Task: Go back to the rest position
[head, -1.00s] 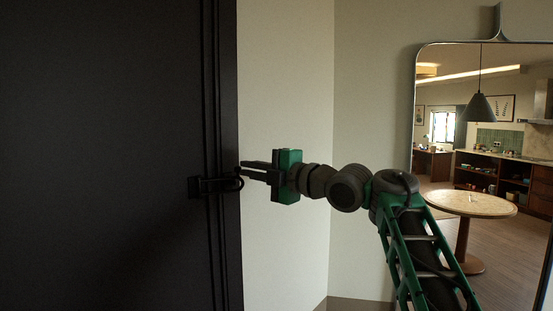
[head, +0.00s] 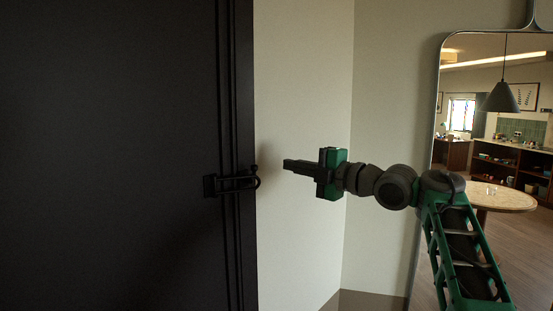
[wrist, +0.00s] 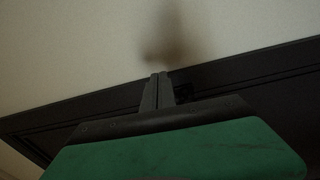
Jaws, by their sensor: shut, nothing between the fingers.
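My gripper (head: 288,165) is in the middle of the head view, to the right of the dark door's latch (head: 232,184). Its fingers are shut with nothing between them and point left toward the door edge. A gap shows between the fingertips and the latch. In the wrist view my gripper's fingers (wrist: 157,76) are together in front of the pale wall, with the dark door edge behind them.
The dark door (head: 110,150) fills the left side. A pale wall (head: 300,80) lies behind my gripper. At the right a tall mirror (head: 438,100) shows a round table (head: 497,197), a hanging lamp (head: 500,98) and a kitchen.

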